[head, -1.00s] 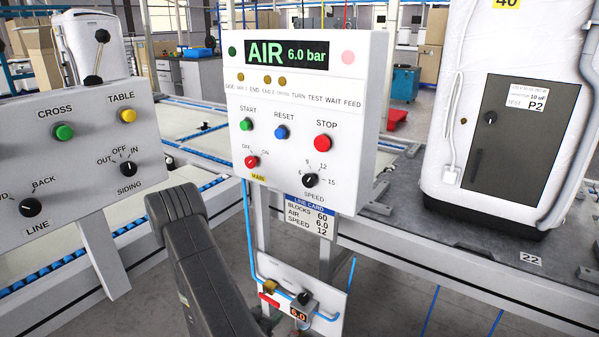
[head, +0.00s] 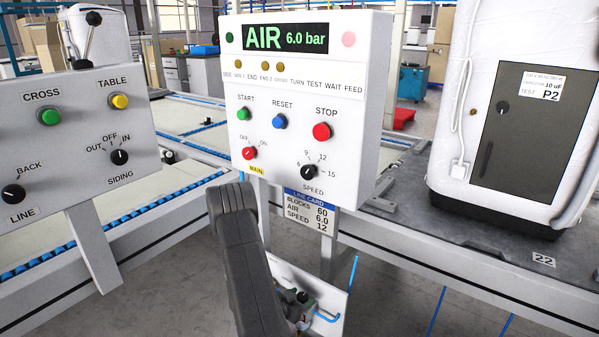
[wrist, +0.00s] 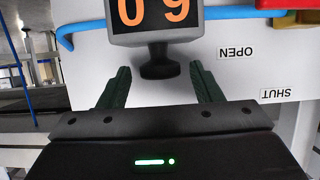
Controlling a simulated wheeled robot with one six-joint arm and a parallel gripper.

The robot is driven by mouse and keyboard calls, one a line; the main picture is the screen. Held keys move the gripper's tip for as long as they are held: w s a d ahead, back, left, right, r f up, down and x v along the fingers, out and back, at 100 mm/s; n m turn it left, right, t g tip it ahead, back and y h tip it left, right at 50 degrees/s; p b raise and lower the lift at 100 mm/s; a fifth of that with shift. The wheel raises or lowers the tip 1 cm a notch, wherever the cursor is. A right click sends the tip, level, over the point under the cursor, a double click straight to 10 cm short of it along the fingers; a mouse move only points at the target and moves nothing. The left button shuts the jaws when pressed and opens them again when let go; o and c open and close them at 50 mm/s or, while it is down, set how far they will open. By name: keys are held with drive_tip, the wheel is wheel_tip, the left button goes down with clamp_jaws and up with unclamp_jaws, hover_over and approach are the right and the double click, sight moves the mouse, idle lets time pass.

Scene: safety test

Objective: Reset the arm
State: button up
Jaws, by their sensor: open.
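My gripper (wrist: 163,88) is open in the wrist view. Its two dark green fingers stand apart, one on each side of a short black knob (wrist: 165,62) under a small display (wrist: 157,18) with orange digits. The knob shows beyond the fingertips, and I cannot tell whether they touch it. In the head view my dark arm link covers much of the low white plate (head: 336,297) that carries the air fittings. The control box (head: 352,100) shows "AIR 6.0 bar" and has a blue RESET button (head: 279,121), a green START button (head: 243,114) and a red STOP button (head: 321,131).
A blue hose (wrist: 232,13) and a red part (wrist: 287,4) lie near the display, by OPEN and SHUT labels. A second panel (head: 75,135) stands left. A white cabinet (head: 470,150) stands on the right bench. The box's post (head: 328,245) rises beside my arm.

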drive_tip(key=shift+w+a+m+g+h+p, duration=0.15)
drive_tip(key=shift+m+g+h+p, duration=0.2)
drive_tip(key=shift+m+g+h, duration=0.65)
drive_tip(key=shift+w+a+m+g+h, duration=0.15)
drive_tip(key=shift+m+g+h, duration=0.55)
drive_tip(key=shift+m+g, duration=0.7)
drive_tip(key=shift+w+m+g+h, duration=0.1)
drive_tip(key=shift+m+g+h, duration=0.6)
drive_tip(key=shift+m+g, duration=0.65)
